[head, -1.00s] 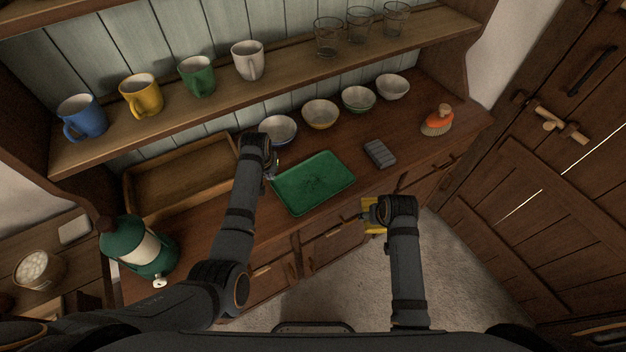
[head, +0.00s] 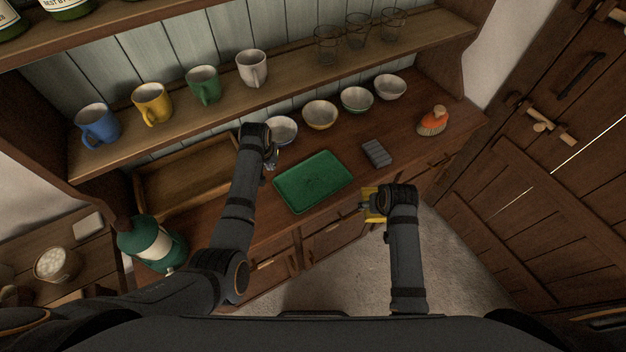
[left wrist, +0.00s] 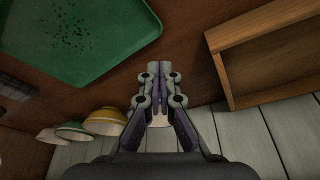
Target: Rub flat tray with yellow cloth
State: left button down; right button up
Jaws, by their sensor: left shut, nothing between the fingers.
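The flat green tray (head: 312,181) lies on the wooden counter. Dark specks are scattered on the tray (left wrist: 80,35) in the left wrist view. My left gripper (head: 271,163) is just beyond the tray's left corner, near the blue-rimmed bowl. In the left wrist view the fingers of my left gripper (left wrist: 160,75) are together and empty, beside the tray. My right gripper (head: 370,207) is at the counter's front edge, right of the tray's near end. It is shut on the yellow cloth (head: 370,192), partly hidden by the gripper and wrist.
Several bowls (head: 320,115) stand behind the tray. A wooden box (head: 190,178) and a green lantern (head: 150,243) are at the left. Mugs (head: 204,86) and glasses stand on the shelf.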

pick_arm(q)
notch_tip(320, 180, up, 10)
jog(key=shift+f, duration=0.2)
dwell(0.3)
